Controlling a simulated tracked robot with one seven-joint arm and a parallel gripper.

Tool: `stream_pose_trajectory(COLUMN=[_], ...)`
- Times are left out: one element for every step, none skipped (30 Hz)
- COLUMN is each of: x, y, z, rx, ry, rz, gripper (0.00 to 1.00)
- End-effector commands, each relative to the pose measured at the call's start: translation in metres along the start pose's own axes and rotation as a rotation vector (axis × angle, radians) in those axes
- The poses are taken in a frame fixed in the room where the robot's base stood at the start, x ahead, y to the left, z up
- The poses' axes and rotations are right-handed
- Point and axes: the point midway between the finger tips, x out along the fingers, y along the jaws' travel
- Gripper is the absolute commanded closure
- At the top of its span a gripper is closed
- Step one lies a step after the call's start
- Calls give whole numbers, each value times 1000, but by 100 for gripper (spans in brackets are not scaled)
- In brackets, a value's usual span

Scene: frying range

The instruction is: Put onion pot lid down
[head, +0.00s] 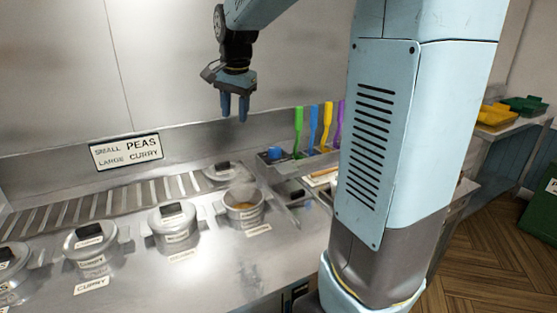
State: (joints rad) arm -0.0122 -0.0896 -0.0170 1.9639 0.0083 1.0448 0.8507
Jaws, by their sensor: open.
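An uncovered metal pot (243,213) stands on the steel counter with brownish contents showing; its label is too small to read, so I cannot tell for sure that it is the onion pot. A round metal lid (223,172) with a dark handle lies behind it and slightly left, by the right end of the slatted strip. My gripper (234,113) hangs above and behind the open pot, blue fingers pointing down, apart and empty. It is clear of the lid and the pot.
Several lidded pots, such as one (172,220) left of the open pot, stand in a row on the counter. A sign (126,151) reads small peas, large curry. Green, blue and purple handled utensils (313,130) stand right of my gripper. My arm column hides part of the right side.

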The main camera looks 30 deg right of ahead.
Motion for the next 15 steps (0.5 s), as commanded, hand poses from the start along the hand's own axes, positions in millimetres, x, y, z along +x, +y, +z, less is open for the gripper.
stream_pose_trajectory(x=[-8,-12,-16,-19,-22,-25,-27,-29,-32,-33,-35,-36,-37,-38,-38], y=[11,17,25,31,38,46,52,58,66,72,78,87,93,99,107], z=[10,15,22,27,33,40,45,50,58,63,68,76,81,86,93], rx=[-42,-69,-106,-134,-162,-198,-226,-254,-290,-318,-345,-382,-409,-437,-473], ry=[12,18,26,33,39,49,55,63,73,80,88,98,107,115,126], rz=[-14,-20,-28,-33,-39,-46,-51,-56,-63,-67,-71,-76,-80,-84,-88], gripper=[57,57,57,57,57,57,57,57,57,57,57,57,57,57,57])
